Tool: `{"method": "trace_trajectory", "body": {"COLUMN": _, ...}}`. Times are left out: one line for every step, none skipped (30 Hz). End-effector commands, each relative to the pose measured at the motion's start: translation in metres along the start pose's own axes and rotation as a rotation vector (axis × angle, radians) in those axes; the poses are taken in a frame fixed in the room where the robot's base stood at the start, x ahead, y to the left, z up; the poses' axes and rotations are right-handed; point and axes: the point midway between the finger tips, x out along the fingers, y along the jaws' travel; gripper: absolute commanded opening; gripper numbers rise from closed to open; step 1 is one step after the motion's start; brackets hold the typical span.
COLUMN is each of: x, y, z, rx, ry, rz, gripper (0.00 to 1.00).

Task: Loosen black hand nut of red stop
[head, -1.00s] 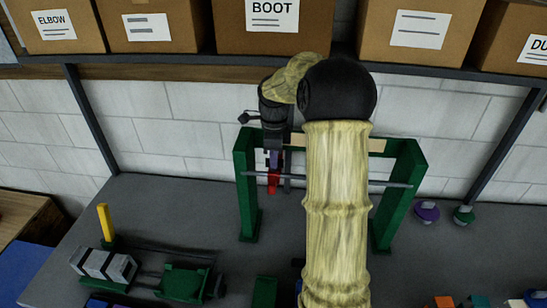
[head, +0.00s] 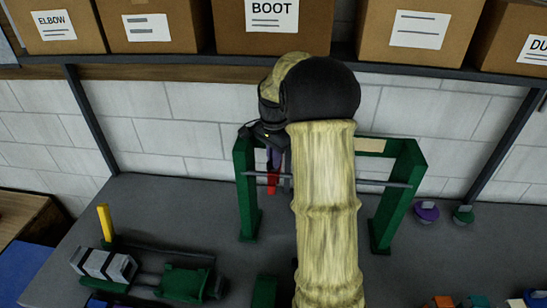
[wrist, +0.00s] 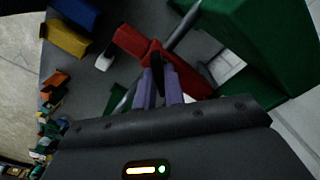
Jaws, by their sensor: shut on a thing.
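The red stop (head: 272,183) sits on the thin grey rod (head: 228,174) of the green frame (head: 247,195), toward its left post. In the wrist view the red stop (wrist: 135,42) is close ahead of my gripper. My gripper (wrist: 160,72) has purple fingers and is shut on the black hand nut (wrist: 156,60), a small dark piece between the fingertips at the red stop. In the head view my arm covers much of the gripper and the middle of the frame.
Cardboard boxes (head: 270,28) stand on a shelf above. A yellow post (head: 105,223) and a green vise-like tool (head: 185,283) are on the bench at left. Purple (head: 427,212) and green (head: 464,215) round pieces lie at right.

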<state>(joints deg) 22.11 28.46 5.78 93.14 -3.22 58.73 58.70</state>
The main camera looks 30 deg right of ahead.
Motion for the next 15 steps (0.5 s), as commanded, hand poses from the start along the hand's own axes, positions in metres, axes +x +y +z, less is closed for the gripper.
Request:
{"method": "trace_trajectory", "body": {"x": -0.0041, "y": -0.0021, "z": -0.0012, "rx": -0.043, "ry": 0.007, "rz": -0.010, "gripper": 0.00}}
{"method": "trace_trajectory", "body": {"x": -0.0041, "y": -0.0022, "z": -0.0011, "rx": -0.072, "ry": 0.007, "rz": -0.010, "gripper": 0.00}}
{"method": "trace_trajectory", "body": {"x": -0.0042, "y": -0.0023, "z": -0.0011, "rx": -0.109, "ry": 0.007, "rz": -0.010, "gripper": 0.00}}
{"method": "trace_trajectory", "body": {"x": -0.0043, "y": -0.0024, "z": -0.0010, "rx": -0.138, "ry": 0.007, "rz": -0.010, "gripper": 0.00}}
{"method": "trace_trajectory", "body": {"x": -0.0043, "y": -0.0024, "z": -0.0010, "rx": -0.167, "ry": 0.007, "rz": -0.010, "gripper": 0.00}}
{"method": "trace_trajectory", "body": {"x": -0.0044, "y": -0.0025, "z": -0.0010, "rx": -0.204, "ry": 0.008, "rz": -0.010, "gripper": 0.00}}
{"method": "trace_trajectory", "body": {"x": -0.0045, "y": -0.0025, "z": -0.0011, "rx": -0.233, "ry": 0.008, "rz": -0.010, "gripper": 0.00}}
{"method": "trace_trajectory", "body": {"x": -0.0045, "y": -0.0026, "z": -0.0011, "rx": -0.262, "ry": 0.008, "rz": -0.010, "gripper": 0.00}}
{"method": "trace_trajectory", "body": {"x": -0.0046, "y": -0.0026, "z": -0.0012, "rx": -0.299, "ry": 0.009, "rz": -0.010, "gripper": 0.00}}
{"method": "trace_trajectory", "body": {"x": -0.0046, "y": -0.0026, "z": -0.0012, "rx": -0.327, "ry": 0.009, "rz": -0.010, "gripper": 0.00}}
{"method": "trace_trajectory", "body": {"x": -0.0047, "y": -0.0026, "z": -0.0013, "rx": -0.355, "ry": 0.009, "rz": -0.010, "gripper": 0.00}}
{"method": "trace_trajectory", "body": {"x": -0.0048, "y": -0.0027, "z": -0.0013, "rx": -0.391, "ry": 0.010, "rz": -0.010, "gripper": 0.00}}
{"method": "trace_trajectory", "body": {"x": -0.0048, "y": -0.0027, "z": -0.0014, "rx": -0.418, "ry": 0.010, "rz": -0.010, "gripper": 0.00}}
{"method": "trace_trajectory", "body": {"x": -0.0048, "y": -0.0028, "z": -0.0014, "rx": -0.444, "ry": 0.010, "rz": -0.010, "gripper": 0.00}}
{"method": "trace_trajectory", "body": {"x": -0.0049, "y": -0.0028, "z": -0.0014, "rx": -0.477, "ry": 0.011, "rz": -0.010, "gripper": 0.00}}
